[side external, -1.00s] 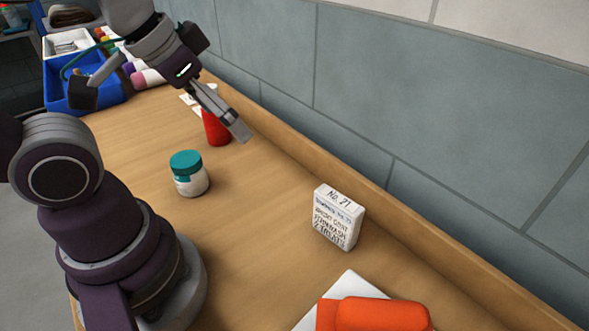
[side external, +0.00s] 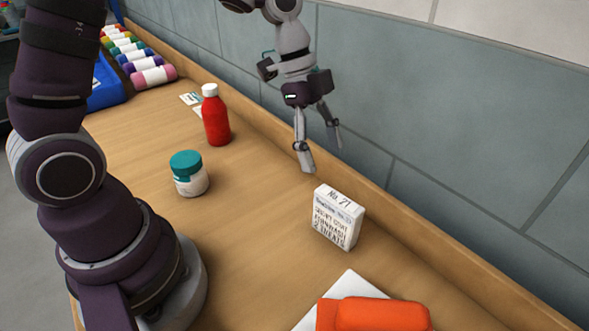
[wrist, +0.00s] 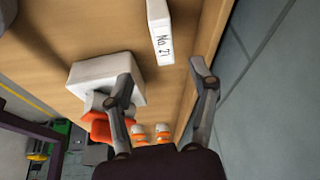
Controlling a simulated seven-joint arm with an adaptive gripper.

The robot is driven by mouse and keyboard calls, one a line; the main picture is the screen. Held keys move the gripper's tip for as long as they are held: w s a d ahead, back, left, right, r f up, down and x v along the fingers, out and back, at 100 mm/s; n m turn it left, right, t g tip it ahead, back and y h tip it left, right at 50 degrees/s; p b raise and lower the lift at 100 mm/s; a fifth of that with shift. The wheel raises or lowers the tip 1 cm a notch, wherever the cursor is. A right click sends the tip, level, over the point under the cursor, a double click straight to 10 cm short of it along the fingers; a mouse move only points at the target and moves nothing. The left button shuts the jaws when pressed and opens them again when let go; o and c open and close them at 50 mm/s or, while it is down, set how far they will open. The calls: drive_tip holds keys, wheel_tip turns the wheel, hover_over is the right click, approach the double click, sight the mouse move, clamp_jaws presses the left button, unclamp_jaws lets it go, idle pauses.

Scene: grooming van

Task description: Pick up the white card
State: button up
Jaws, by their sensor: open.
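The white card (side external: 338,218) is a thick block with dark lettering, standing upright on the wooden bench right of centre in the side view. Its top edge, with a "No." label, faces up. In the wrist view the card (wrist: 160,32) shows at the top centre, beyond the gap between the fingertips. My gripper (side external: 320,153) is open and empty, pointing down, above and behind the card towards the wall. In the wrist view my gripper's (wrist: 163,78) fingers are spread, with nothing between them. No contact with the card shows.
A white flat-topped object (side external: 346,285) and an orange bottle (side external: 375,314) lie at the near end. A teal-lidded jar (side external: 189,175) and a red bottle (side external: 215,117) stand left. A raised wooden ledge (side external: 400,210) and tiled wall run behind. Bench between jar and card is clear.

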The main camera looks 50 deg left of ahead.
sight(338, 198)
drive_tip(key=shift+m, duration=0.6)
drive_tip(key=x, duration=1.1)
drive_tip(key=shift+w+d+f, duration=0.2)
drive_tip(key=shift+d, duration=0.05)
drive_tip(key=shift+h, duration=0.3)
clamp_jaws()
